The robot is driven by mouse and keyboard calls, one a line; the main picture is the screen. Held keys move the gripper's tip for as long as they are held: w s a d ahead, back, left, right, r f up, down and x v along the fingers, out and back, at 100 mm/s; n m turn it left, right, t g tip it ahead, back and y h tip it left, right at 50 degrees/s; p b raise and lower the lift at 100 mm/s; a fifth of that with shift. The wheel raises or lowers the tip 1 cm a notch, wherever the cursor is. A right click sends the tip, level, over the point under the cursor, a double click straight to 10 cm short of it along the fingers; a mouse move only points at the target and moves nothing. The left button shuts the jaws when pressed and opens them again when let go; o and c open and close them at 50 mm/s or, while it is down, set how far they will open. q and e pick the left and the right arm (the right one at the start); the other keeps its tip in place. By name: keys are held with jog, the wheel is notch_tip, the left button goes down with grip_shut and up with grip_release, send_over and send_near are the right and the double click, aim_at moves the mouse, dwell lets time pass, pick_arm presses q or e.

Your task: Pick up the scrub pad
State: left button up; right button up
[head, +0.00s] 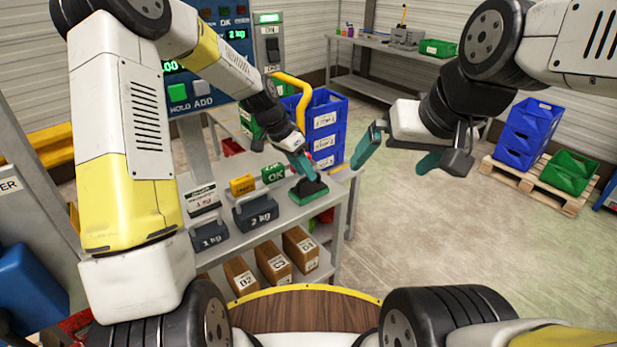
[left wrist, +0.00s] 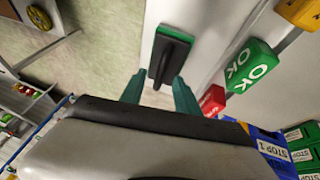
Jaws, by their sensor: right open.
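The scrub pad (head: 312,193) is a green pad with a black handle. It lies near the end of the grey bench top. In the left wrist view the scrub pad (left wrist: 172,52) is just beyond my teal fingertips. My left gripper (head: 304,171) is over the handle, with its fingers pointing down at it. In the left wrist view my left gripper (left wrist: 162,80) has its fingers apart, with the near end of the handle between them; I cannot tell whether they touch it. My right gripper (head: 397,158) is open and empty in the air to the right, away from the bench.
Weights marked 2 kg (head: 255,213) and 1 kg (head: 209,235), a green OK block (head: 273,173) and a yellow block (head: 242,184) stand on the bench left of the pad. Blue crates (head: 325,120) stand behind. The floor (head: 420,240) to the right is clear.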

pick_arm(q)
jog(key=shift+d+f, duration=0.3)
jog(key=shift+f, duration=0.3)
grip_shut()
dwell(1.0)
